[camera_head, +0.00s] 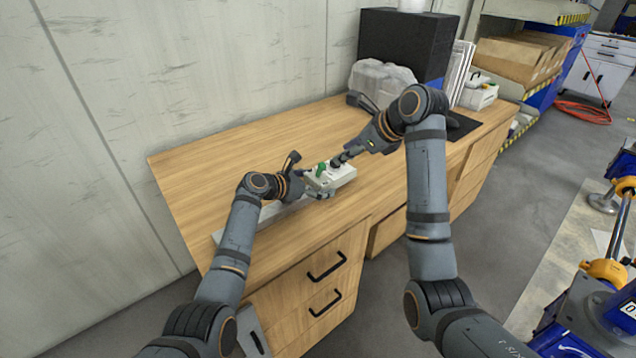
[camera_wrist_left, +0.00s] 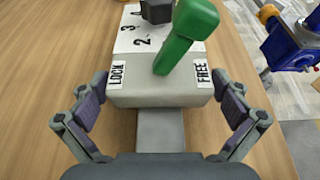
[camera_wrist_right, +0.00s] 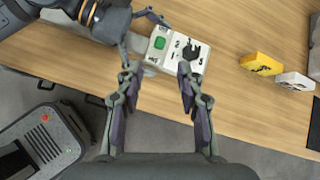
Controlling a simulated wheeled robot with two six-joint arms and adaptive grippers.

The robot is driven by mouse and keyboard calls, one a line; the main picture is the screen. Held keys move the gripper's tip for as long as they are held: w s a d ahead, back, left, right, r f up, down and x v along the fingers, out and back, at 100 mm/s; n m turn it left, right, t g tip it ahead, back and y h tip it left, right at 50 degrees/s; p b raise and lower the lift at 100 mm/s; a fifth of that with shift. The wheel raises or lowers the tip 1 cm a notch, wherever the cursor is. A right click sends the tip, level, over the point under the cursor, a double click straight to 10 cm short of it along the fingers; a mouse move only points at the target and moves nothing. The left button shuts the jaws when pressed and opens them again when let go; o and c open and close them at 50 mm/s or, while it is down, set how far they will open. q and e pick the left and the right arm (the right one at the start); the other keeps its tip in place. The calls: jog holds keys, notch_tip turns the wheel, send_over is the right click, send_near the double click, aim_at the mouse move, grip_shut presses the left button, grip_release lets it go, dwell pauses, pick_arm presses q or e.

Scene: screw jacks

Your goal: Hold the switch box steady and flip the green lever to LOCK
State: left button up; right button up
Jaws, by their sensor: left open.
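The pale switch box (camera_head: 332,178) lies on the wooden desk, with its green lever (camera_head: 321,168) at the end near my left gripper. In the left wrist view the lever (camera_wrist_left: 186,38) leans right towards the FREE label (camera_wrist_left: 204,75), away from the LOCK label (camera_wrist_left: 117,75). My left gripper (camera_wrist_left: 165,95) is open, its fingers on either side of the box end; I cannot tell whether they touch it. My right gripper (camera_head: 340,159) is over the box near its black knob (camera_wrist_right: 191,51). In the right wrist view its fingers (camera_wrist_right: 158,72) are apart with nothing between them.
A yellow block (camera_wrist_right: 262,63) and a white block (camera_wrist_right: 295,81) lie on the desk beyond the box. A black case (camera_head: 405,45) and a clear plastic-wrapped bundle (camera_head: 380,80) stand at the back. The left part of the desk (camera_head: 225,150) is clear.

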pick_arm(q)
jog(key=c, duration=1.7)
pick_arm(e)
jog(key=shift+c, duration=0.2)
jog(key=shift+d+f, duration=0.15)
jog(key=shift+f, duration=0.05)
jog(key=shift+c, duration=1.3)
jog(key=d+f, duration=0.1)
jog(key=s+d+f+m+t, duration=0.1)
jog(key=f, duration=0.1)
jog(key=d+f+m+t, duration=0.1)
jog(key=d, duration=0.1)
jog(key=shift+s+f+y, duration=0.3)
jog(key=shift+s+f, duration=0.05)
jog(key=shift+s, duration=0.05)
grip_shut()
jog(key=s+f+m+t+y, duration=0.1)
jog(key=s+m+t, duration=0.1)
jog(key=s, duration=0.4)
jog(key=shift+s+d+f+t+y, duration=0.15)
jog(key=shift+d+f+t+y, duration=0.15)
jog(key=shift+y, duration=0.1)
